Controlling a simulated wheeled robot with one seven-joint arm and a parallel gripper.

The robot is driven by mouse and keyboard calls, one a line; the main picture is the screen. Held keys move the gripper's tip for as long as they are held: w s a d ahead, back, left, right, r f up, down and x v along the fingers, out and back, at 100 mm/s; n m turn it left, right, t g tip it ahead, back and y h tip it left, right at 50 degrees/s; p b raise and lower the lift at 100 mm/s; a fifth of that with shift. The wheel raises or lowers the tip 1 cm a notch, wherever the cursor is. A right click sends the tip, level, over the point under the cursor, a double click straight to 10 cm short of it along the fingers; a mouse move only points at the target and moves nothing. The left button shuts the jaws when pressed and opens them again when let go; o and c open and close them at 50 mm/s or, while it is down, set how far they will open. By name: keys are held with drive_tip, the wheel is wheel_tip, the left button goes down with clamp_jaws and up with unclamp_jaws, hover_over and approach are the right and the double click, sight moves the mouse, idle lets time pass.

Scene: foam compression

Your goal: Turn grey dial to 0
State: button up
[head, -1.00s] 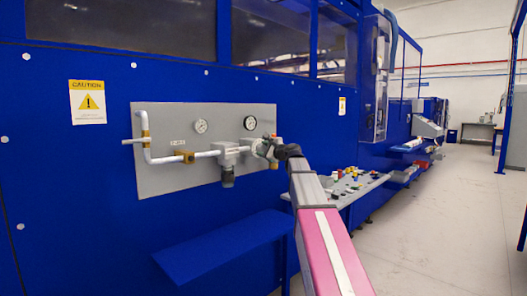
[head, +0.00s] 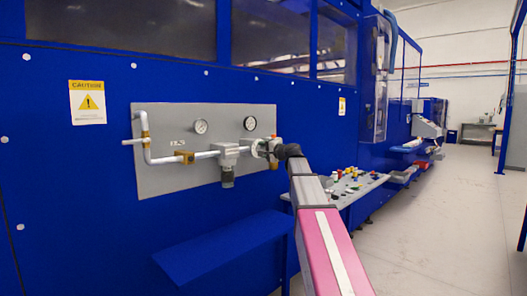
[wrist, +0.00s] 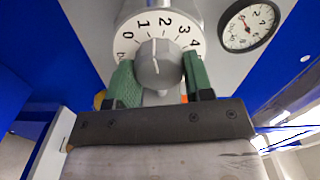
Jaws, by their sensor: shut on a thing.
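The grey dial (wrist: 157,62) is a round knob on a white scale plate (wrist: 165,20) with the numbers 0 to 4 visible, in the wrist view. A light line on the knob points up, roughly between 1 and 2. My gripper (wrist: 159,74) has green fingers, one on each side of the knob, and is shut on it. In the head view my gripper (head: 268,147) is at the right end of the pipe, where the dial is mostly hidden.
A pressure gauge (wrist: 249,26) is up and right of the dial. The grey panel (head: 165,118) carries a pipe (head: 200,155), a filter bowl (head: 227,178) and another gauge (head: 200,126). A blue shelf (head: 225,245) juts out below; a button console (head: 350,187) stands to the right.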

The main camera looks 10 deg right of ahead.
drive_tip(key=n, duration=0.7)
drive_tip(key=shift+s, duration=0.1)
idle(0.6)
drive_tip(key=o, duration=0.9)
drive_tip(key=v, duration=1)
drive_tip(key=shift+s+d, duration=0.15)
drive_tip(key=shift+s, duration=0.15)
